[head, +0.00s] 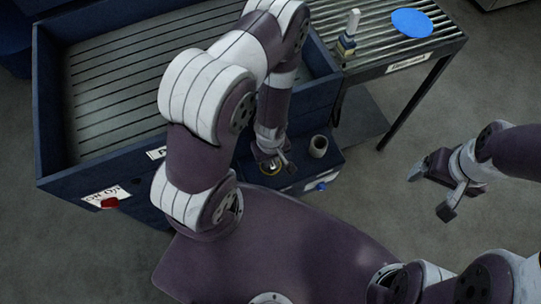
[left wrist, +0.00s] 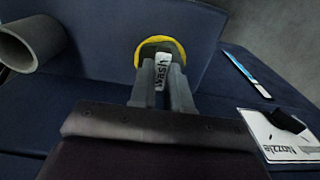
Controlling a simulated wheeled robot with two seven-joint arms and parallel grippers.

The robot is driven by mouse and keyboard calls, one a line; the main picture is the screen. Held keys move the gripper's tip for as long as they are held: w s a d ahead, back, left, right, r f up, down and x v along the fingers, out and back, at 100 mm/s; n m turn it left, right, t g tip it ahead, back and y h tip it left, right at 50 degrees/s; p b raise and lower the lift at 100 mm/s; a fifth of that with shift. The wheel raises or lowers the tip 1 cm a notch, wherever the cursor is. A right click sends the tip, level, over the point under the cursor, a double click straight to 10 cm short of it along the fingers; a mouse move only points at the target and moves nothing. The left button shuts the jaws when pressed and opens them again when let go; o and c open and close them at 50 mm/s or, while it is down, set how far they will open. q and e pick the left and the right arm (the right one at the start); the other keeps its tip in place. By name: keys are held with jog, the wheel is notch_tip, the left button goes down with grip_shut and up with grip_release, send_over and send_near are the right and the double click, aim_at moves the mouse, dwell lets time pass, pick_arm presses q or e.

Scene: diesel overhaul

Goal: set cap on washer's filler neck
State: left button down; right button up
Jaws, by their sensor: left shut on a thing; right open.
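The cap (left wrist: 178,48), with a yellow rim and a "Wash" label, is between the fingertips of my left gripper (left wrist: 162,82) in the left wrist view. My right gripper (head: 433,190) is open and empty over the floor.
The blue washer tub (head: 110,85) has a slatted floor. A roller table (head: 440,40) at the upper right holds a bottle (head: 347,40) and a blue disc (head: 411,22). A "Nozzle" card (left wrist: 285,140) lies near the ledge's edge. A red thing (head: 110,202) is at the tub's front.

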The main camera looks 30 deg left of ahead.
pick_arm(q)
jog(key=shift+f, duration=0.4)
dwell(0.3)
dwell(0.4)
jog(key=c, duration=1)
grip_release()
notch_tip(320, 180, up, 13)
jog(key=p, duration=0.2)
jog(key=shift+f+p, duration=0.15)
jog(key=shift+p, duration=0.2)
